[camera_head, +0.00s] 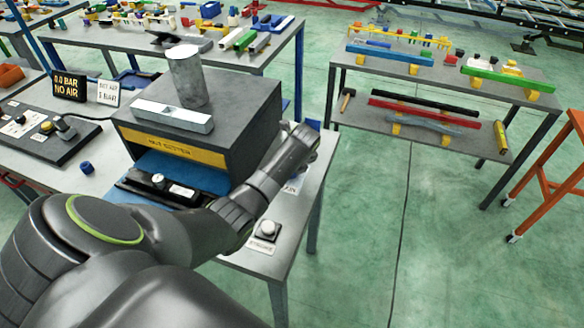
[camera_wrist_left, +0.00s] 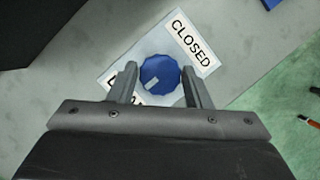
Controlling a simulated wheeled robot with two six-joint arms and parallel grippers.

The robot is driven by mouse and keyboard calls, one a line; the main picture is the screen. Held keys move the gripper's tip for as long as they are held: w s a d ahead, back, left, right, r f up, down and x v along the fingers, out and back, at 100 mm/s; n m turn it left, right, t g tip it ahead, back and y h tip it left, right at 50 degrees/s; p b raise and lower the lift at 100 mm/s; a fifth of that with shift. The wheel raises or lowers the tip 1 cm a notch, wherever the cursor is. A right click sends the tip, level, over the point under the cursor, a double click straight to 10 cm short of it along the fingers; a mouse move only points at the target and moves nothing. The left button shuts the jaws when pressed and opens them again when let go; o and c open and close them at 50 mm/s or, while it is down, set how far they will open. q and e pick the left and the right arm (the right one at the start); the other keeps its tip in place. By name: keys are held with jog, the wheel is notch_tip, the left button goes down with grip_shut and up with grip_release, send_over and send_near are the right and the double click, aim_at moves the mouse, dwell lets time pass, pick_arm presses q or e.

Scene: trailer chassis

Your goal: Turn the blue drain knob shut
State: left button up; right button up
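In the left wrist view the blue drain knob (camera_wrist_left: 158,72) sits on a white plate (camera_wrist_left: 205,77). The plate reads CLOSED at upper right, and a second label at lower left is mostly hidden by a finger. A light mark on the knob points to the lower left, toward that hidden label. My left gripper (camera_wrist_left: 160,69) is open with a finger on either side of the knob. I cannot tell whether the fingers touch it. In the head view my left gripper (camera_head: 304,137) is over the right side of the table and hides the knob. My right gripper is not in view.
A dark box (camera_head: 145,122) with a yellow label stands left of my left arm, carrying a metal cylinder (camera_head: 187,76) and a metal bar (camera_head: 172,115). A display (camera_head: 68,85) reads 0.0 BAR NO AIR. A white button (camera_head: 267,228) is at the table's front. Open floor lies right.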

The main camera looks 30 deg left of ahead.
pick_arm(q)
jog(key=c, duration=0.5)
jog(key=shift+c, duration=0.2)
